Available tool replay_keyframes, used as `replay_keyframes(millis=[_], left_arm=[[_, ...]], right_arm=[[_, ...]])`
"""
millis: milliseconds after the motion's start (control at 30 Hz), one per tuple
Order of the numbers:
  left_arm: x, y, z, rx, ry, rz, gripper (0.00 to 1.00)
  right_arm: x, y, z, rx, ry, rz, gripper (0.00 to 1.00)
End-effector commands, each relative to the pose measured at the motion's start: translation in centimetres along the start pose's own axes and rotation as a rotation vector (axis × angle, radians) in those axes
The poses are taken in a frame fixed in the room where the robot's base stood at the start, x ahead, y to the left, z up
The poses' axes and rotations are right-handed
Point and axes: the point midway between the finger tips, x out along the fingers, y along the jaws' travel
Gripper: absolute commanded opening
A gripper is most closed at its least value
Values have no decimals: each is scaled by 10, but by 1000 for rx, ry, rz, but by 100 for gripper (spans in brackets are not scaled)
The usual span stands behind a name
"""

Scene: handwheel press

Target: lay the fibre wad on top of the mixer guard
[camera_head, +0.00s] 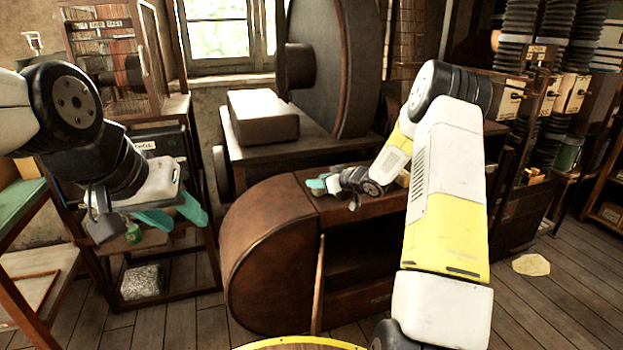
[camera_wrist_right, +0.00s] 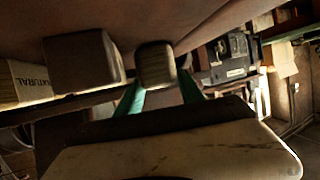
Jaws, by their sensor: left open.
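The brown rounded housing, which looks like the mixer guard (camera_head: 268,245), stands in the middle of the head view with a flat top. My right gripper (camera_head: 318,184) is low over that top, its teal fingertips pointing left. In the right wrist view its teal fingers (camera_wrist_right: 160,95) reach toward a small brownish block (camera_wrist_right: 155,63); I cannot tell whether they grip it or whether it is the fibre wad. A small tan piece (camera_head: 403,179) shows partly behind my right arm. My left gripper (camera_head: 170,213) is open and empty near the left rack.
A large pale block (camera_head: 263,116) lies on the bench beside the big wheel (camera_head: 335,65). A speckled grey block (camera_head: 141,282) sits on the left rack's low shelf. A flat pale piece (camera_head: 530,264) lies on the floor at right. Free floor shows at right.

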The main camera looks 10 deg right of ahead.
Motion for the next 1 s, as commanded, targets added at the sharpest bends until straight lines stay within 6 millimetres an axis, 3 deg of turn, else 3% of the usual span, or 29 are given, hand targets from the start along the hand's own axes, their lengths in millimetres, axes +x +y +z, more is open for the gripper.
replay_keyframes(millis=[467,1000], left_arm=[[0,0,0,0,0,0,44],[0,0,0,0,0,0,44]], right_arm=[[-7,1,-3,0,-1,2,54],[-108,1,-2,0,-1,2,54]])
